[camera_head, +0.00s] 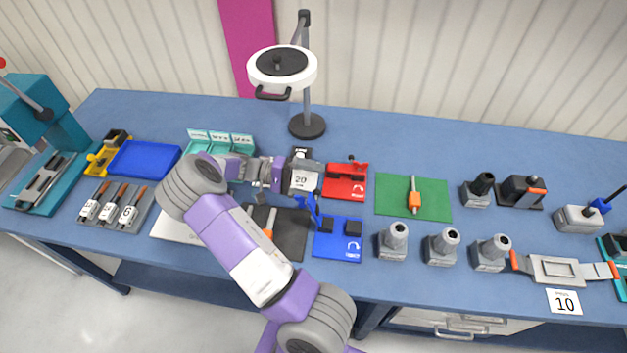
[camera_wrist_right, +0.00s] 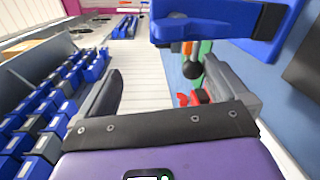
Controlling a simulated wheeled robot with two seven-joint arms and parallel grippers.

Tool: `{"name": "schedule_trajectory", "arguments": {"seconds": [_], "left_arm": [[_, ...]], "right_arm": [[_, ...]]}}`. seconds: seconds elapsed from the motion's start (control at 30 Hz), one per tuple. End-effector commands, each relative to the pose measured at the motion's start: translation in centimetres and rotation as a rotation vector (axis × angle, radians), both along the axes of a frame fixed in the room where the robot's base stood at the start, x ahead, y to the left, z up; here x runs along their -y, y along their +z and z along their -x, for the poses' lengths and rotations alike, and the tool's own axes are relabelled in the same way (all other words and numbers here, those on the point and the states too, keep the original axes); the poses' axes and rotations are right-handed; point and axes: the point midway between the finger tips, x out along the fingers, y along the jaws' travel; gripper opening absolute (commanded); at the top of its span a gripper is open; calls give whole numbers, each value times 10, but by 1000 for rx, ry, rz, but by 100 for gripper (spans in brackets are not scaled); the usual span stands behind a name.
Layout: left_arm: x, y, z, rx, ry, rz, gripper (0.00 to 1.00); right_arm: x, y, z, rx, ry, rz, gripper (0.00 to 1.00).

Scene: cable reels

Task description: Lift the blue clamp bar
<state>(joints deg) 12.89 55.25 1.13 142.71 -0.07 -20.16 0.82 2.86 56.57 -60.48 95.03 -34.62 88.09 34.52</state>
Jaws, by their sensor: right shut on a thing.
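The blue fixture base (camera_head: 338,248) sits on the table right of a black mat. Its blue clamp bar (camera_head: 308,208) stands raised and tilted at its left edge. My right gripper (camera_head: 303,165) reaches in from the left, above and behind the base. It is shut on the clamp bar, though the exact contact is partly hidden. In the right wrist view the blue clamp bar (camera_wrist_right: 215,27) is large at the top, with a dark pad at its right end. The gripper fingers (camera_wrist_right: 165,85) show below it, one on each side. My left gripper is not in view.
A red fixture (camera_head: 345,182) stands just behind the blue one, and a green mat (camera_head: 435,205) with an orange-handled tool lies right. Several grey holders (camera_head: 393,243) stand right of the blue base. A magnifier lamp (camera_head: 305,125) stands at the back.

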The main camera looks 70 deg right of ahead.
Motion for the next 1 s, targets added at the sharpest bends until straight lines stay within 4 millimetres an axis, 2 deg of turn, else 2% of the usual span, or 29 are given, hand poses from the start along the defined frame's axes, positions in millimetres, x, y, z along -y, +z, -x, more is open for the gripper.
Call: {"name": "schedule_trajectory", "arguments": {"seconds": [0.03, 0.13, 0.17, 0.33, 0.4, 1.0], "left_arm": [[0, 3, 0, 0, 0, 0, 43], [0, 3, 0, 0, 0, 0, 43], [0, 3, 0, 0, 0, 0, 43], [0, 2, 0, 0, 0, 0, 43], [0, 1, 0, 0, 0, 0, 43], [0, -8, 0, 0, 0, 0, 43]], "right_arm": [[4, 62, -5, -217, 11, 79, 76], [5, 62, -5, -217, 10, 79, 76], [1, 8, -2, 1, 2, 7, 76], [0, 7, -7, 0, 4, 8, 76], [0, 6, -11, -1, 3, 9, 50], [-9, -3, -51, -2, -1, 1, 50]]}}
